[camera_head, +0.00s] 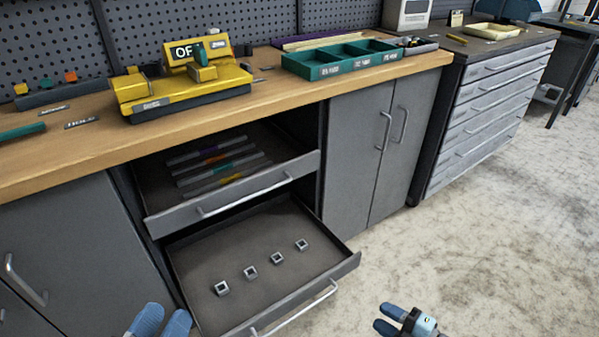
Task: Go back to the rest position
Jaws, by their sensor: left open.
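My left gripper (160,320) is at the bottom edge, left of the lower drawer's front. Its two blue fingertips are slightly apart with nothing between them; the rest is cut off. My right gripper (388,319) is at the bottom, over the floor right of the drawers.
The lower drawer (305,291) is pulled out and holds several small square metal pieces (250,272). The upper drawer (235,196) is also out, with several coloured-marked bars inside. A yellow device (180,88) and green tray (340,62) stand on the wooden bench (75,148). Floor at right is clear.

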